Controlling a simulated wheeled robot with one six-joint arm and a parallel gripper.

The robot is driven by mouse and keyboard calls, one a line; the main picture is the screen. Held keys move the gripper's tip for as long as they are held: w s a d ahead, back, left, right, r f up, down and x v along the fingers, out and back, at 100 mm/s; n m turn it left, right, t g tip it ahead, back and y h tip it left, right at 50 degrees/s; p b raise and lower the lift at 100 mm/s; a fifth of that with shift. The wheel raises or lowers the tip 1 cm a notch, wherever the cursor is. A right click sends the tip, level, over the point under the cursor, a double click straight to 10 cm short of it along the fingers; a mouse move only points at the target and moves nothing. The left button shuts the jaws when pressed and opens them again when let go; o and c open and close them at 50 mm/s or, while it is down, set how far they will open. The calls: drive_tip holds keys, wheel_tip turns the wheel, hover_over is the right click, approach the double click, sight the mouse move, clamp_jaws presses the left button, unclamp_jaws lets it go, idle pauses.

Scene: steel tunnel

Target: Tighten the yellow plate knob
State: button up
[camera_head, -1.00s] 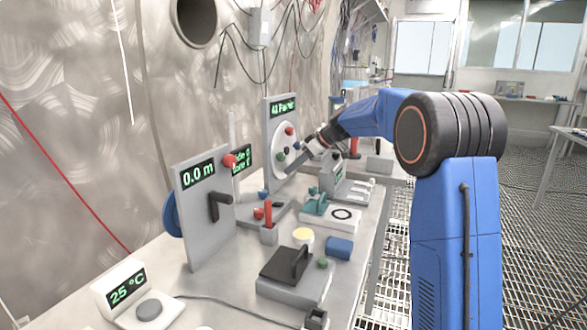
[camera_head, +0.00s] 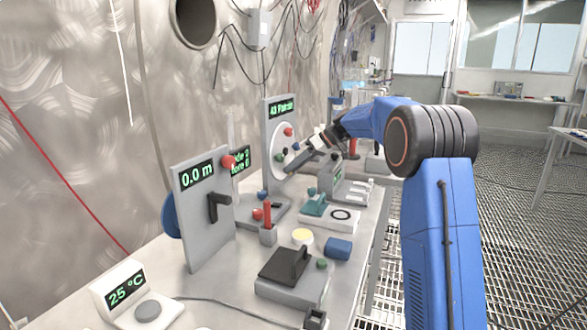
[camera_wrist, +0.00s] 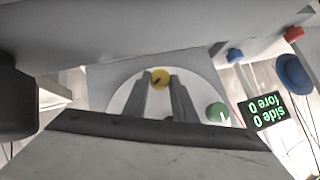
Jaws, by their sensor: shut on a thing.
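The yellow knob (camera_wrist: 160,78) shows in the wrist view on a round white plate (camera_wrist: 205,88). The fingertips of my gripper (camera_wrist: 160,82) are shut on it, one on each side. In the head view my gripper (camera_head: 291,168) reaches the lower right of the white plate (camera_head: 277,139), and the yellow knob is hidden there. A green knob (camera_wrist: 217,113) is beside the gripper, and a red knob (camera_head: 288,132) is higher on the plate.
A grey panel with a crank (camera_head: 216,207) stands nearer, reading 0.0 m. A red lever (camera_head: 267,215), a teal clamp (camera_head: 315,206), a blue block (camera_head: 338,249) and a box with a dark handle (camera_head: 292,274) crowd the bench. The floor right of it is open grating.

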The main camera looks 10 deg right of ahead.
drive_tip(key=o, duration=1)
drive_tip(key=shift+o, duration=0.2)
drive_tip(key=v, duration=1.7)
drive_tip(key=shift+d+r, duration=0.15)
drive_tip(key=shift+d, duration=0.05)
